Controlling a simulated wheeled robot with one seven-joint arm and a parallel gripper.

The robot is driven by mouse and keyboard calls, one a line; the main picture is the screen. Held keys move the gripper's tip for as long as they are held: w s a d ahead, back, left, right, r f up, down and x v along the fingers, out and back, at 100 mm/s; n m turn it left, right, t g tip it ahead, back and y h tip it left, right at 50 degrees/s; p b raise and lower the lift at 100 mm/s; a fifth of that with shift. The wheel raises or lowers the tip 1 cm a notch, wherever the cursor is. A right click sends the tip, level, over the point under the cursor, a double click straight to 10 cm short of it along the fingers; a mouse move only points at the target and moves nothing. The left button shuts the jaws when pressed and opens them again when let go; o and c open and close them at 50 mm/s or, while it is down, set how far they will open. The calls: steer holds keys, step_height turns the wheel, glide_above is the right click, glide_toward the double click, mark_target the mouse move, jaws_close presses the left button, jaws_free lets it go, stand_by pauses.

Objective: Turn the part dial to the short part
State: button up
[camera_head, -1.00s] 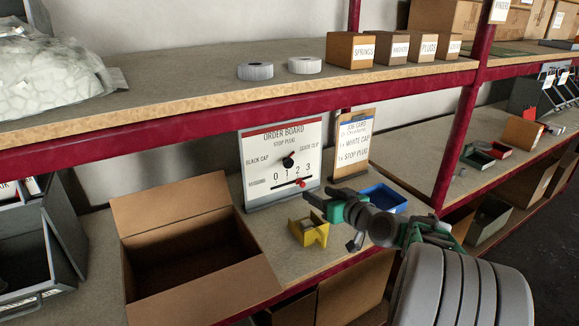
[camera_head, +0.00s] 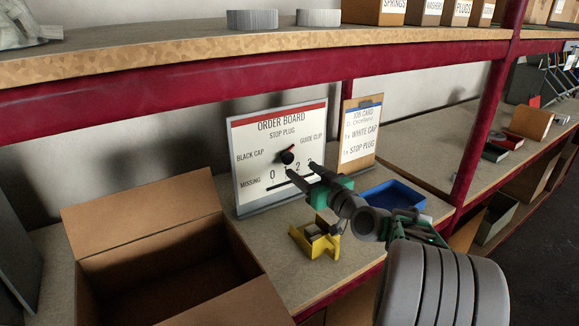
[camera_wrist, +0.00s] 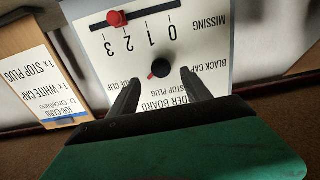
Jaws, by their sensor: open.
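The order board (camera_head: 238,190) stands upright on the bench, with the labels BLACK CAP, STOP PLUG and GUIDE CLIP around a black dial (camera_head: 288,157). The dial's red mark points up and right, toward GUIDE CLIP. In the wrist view the board appears upside down, and the dial (camera_wrist: 160,68) shows between my fingertips. My gripper (camera_head: 300,169) is open and empty in front of the board, its fingers either side of the dial; I cannot tell whether they touch it. The red slider knob (camera_wrist: 116,18) sits near 2 and 3 on the MISSING scale. My gripper hides it in the head view.
A job card (camera_head: 358,140) listing 1x white cap and 1x stop plug stands right of the board. A yellow bin (camera_head: 318,243) and a blue tray (camera_head: 390,197) sit on the bench below my arm. An open cardboard box (camera_head: 150,215) is at left. A shelf beam (camera_head: 250,95) runs overhead.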

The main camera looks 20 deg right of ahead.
mark_target(289, 160)
steer(key=w, duration=0.2)
steer(key=w+a, duration=0.1)
steer(key=w, duration=0.4)
steer(key=shift+a+r+p, duration=0.1)
steer(key=shift+a+p, duration=0.15)
steer(key=shift+p, duration=0.1)
steer(key=shift+s, duration=0.1)
jaws_close()
